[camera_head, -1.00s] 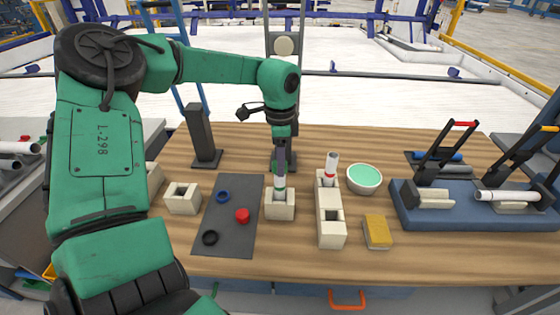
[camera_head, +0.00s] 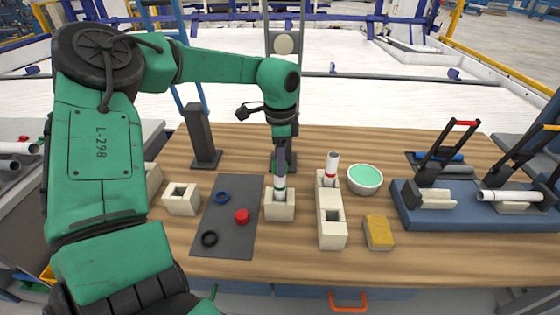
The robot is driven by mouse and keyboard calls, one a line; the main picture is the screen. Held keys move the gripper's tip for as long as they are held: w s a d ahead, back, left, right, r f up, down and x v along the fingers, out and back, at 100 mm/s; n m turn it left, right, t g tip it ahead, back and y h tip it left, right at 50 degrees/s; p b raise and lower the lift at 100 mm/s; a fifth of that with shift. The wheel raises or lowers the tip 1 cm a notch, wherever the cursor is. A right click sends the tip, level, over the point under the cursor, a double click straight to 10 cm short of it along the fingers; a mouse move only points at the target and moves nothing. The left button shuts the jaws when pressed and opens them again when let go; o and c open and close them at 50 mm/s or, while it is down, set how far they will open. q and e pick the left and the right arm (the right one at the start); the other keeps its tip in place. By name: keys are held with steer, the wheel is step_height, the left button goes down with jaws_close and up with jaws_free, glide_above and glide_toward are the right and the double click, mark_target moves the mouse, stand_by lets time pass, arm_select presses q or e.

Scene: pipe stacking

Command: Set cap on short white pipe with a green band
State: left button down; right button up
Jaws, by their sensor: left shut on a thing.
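The short white pipe with a green band (camera_head: 280,183) stands upright in a beige socket block (camera_head: 280,210) near the middle of the table. My left gripper (camera_head: 280,168) points straight down at the pipe's top. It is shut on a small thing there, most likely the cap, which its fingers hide. I cannot tell whether that cap is seated on the pipe. A red cap (camera_head: 242,216), a blue ring (camera_head: 222,197) and a black ring (camera_head: 209,239) lie on the dark mat (camera_head: 232,238). My right gripper is not in view.
A red-banded white pipe (camera_head: 331,167) stands in a long beige block (camera_head: 331,215) to the right. Another beige block (camera_head: 181,199) is left of the mat.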

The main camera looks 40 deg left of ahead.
arm_select(q)
steer(key=shift+f+b, duration=0.2)
steer(key=shift+b, duration=0.25)
stand_by(0.5)
jaws_free()
stand_by(0.4)
steer(key=shift+r+p, duration=1.9)
steer(key=shift+r, duration=1.7)
steer(key=shift+f, duration=0.1)
